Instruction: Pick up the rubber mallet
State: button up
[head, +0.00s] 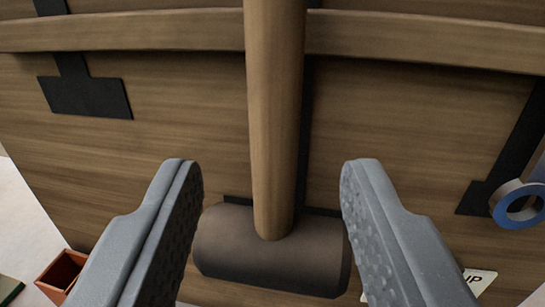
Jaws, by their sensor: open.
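The rubber mallet has a dark brown cylindrical head (270,250) and a pale wooden handle (273,120). The handle runs up out of the top of the picture, and the head lies across the lower middle. My gripper (272,185) is open. Its two grey fingers stand on either side of the handle, with a gap on each side. The fingertips show just above the level of the head, and the finger lengths flank it in the picture. How far the fingers are from the mallet in depth is hard to tell.
A wooden panelled surface (180,150) with a raised rail (420,50) and black metal straps (88,95) fills the view. A blue and grey ring (518,205) is at right. A partly hidden white label (478,283) is at lower right. A reddish-brown hollow box (60,275) is at lower left.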

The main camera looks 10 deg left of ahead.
aim_at(274, 134)
jog(key=shift+w+a+r+p, duration=0.15)
jog(key=shift+w+p, duration=0.1)
jog(key=shift+w, duration=0.65)
jog(key=shift+w+a+p, duration=0.2)
jog(key=shift+w+p, duration=0.1)
jog(key=shift+w, duration=0.6)
jog(key=shift+w+a+r+p, duration=0.15)
jog(key=shift+w+p, duration=0.1)
jog(key=shift+w, duration=0.65)
jog(key=shift+w+f, duration=0.15)
jog(key=shift+w, duration=0.1)
grip_shut()
